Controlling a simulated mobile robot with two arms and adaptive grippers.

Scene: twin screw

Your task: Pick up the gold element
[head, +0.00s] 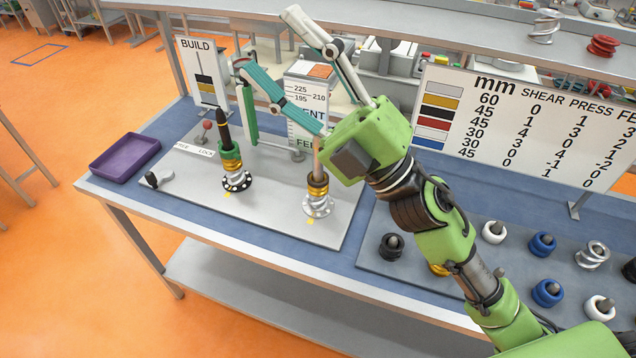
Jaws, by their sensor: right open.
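A gold element (437,269) lies on the right grey board, largely hidden behind my right arm. My right gripper (268,60) is open and empty. It is held above the back of the bench with its fingers spread to the upper left, away from the loose gold element. My left gripper is not in view.
The right board (470,258) carries black, white, blue and silver elements on short pegs. A purple tray (125,158) lies at the left. A red-knobbed lever (207,126) stands nearby.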

